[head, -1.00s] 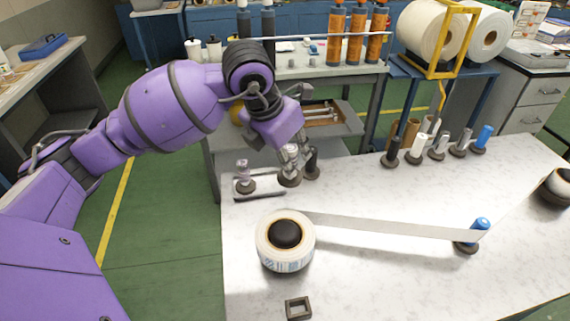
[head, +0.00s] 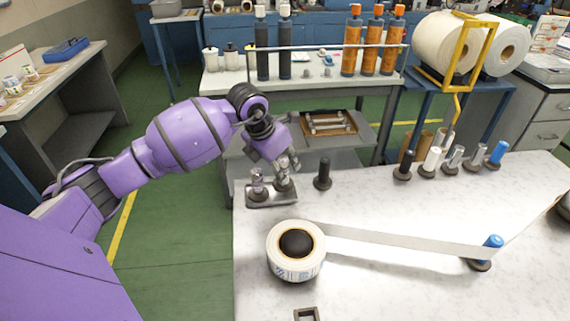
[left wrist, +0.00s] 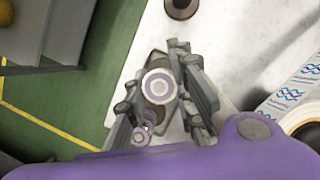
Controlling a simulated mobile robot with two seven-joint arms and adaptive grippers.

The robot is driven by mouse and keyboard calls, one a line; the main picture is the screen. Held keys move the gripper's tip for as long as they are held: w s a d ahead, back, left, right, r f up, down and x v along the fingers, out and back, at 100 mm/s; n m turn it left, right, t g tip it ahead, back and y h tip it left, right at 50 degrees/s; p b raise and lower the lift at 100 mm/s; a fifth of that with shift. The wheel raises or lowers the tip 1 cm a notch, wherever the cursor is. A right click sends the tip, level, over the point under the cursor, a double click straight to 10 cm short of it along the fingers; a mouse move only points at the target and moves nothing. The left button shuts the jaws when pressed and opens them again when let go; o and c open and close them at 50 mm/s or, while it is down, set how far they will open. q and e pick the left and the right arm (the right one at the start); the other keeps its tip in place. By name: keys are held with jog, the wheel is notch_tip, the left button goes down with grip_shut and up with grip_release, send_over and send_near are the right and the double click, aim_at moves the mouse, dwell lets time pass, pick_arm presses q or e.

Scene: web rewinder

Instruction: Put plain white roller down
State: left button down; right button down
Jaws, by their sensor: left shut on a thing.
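My left gripper (head: 285,165) points down and is shut on a short roller (head: 282,181). The roller looks pale grey with a dark round base and stands upright over the right part of a small grey plate (head: 270,201). I cannot tell whether its base touches the plate. In the left wrist view, the roller's pale ringed top (left wrist: 159,86) sits between the fingers (left wrist: 165,95). A second, similar small roller (head: 258,181) stands on the plate's left part, and it also shows in the left wrist view (left wrist: 142,133). My right gripper is not in view.
A black roller (head: 323,172) stands just right of the plate. Several rollers, one white (head: 432,158) and one blue (head: 497,152), line the table's back edge. A label roll (head: 296,268) with its web (head: 400,238) lies in front. The plate is near the table's left edge.

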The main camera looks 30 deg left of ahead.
pick_arm(q)
notch_tip(320, 180, down, 2)
jog(key=shift+w+f, duration=0.1)
jog(key=shift+f, duration=0.05)
jog(key=shift+f, duration=0.15)
jog(key=c, duration=1.5)
grip_release()
jog(key=shift+s+d+f, duration=0.1)
jog(key=shift+s+f, duration=0.05)
jog(key=shift+s, duration=0.05)
jog(key=shift+r, duration=0.2)
jog(key=v, duration=1.1)
jog(key=shift+s+r, duration=0.2)
jog(key=shift+r, duration=0.15)
jog(key=shift+f, duration=0.1)
